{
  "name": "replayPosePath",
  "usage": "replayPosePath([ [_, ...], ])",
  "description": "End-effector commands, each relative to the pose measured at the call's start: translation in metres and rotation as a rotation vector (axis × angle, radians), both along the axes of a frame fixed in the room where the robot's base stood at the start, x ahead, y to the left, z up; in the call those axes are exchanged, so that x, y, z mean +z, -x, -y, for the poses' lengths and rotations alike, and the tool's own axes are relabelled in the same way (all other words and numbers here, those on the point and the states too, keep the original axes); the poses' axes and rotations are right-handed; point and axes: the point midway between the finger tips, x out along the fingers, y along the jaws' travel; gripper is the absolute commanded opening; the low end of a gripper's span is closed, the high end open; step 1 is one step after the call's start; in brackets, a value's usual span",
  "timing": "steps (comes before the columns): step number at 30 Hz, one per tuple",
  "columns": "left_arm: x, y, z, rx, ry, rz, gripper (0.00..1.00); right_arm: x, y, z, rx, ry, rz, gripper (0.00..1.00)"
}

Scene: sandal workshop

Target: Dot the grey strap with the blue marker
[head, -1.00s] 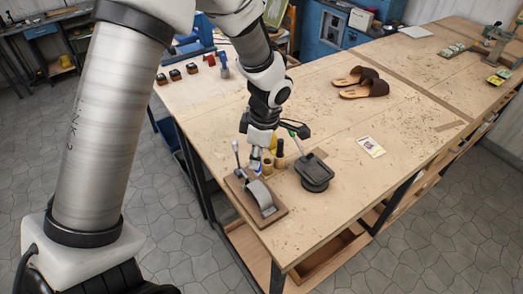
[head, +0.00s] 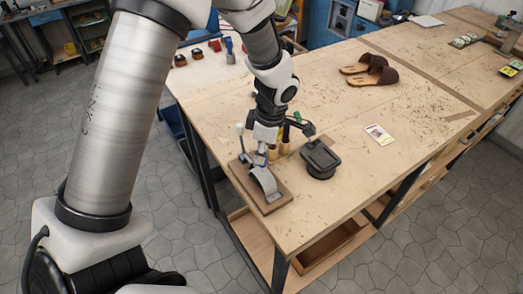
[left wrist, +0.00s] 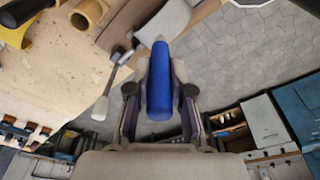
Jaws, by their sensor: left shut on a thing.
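The grey strap (head: 264,182) arches over a brown board (head: 276,202) near the bench's front corner; part of the strap also shows at the top of the left wrist view (left wrist: 170,20). My left gripper (head: 262,156) is just above the strap, pointing down. It is shut on the blue marker (left wrist: 160,88), whose pale tip points at the strap. Tip and strap look very close; I cannot tell whether they touch. No dot is visible on the visible part of the strap. My right gripper is not in view.
A lever with a grey handle (left wrist: 101,108) stands close beside the strap. A card (head: 378,134) and brown sandals (head: 372,76) lie farther off. The bench's middle is mostly clear.

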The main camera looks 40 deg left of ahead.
Motion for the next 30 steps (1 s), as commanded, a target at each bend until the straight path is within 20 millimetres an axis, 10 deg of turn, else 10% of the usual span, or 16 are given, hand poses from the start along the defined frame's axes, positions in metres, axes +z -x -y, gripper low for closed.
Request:
replayPosePath([
  [30, -0.012, 0.000, 0.000, 0.000, 0.000, 0.000, 0.01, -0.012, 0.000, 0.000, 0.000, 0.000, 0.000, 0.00],
])
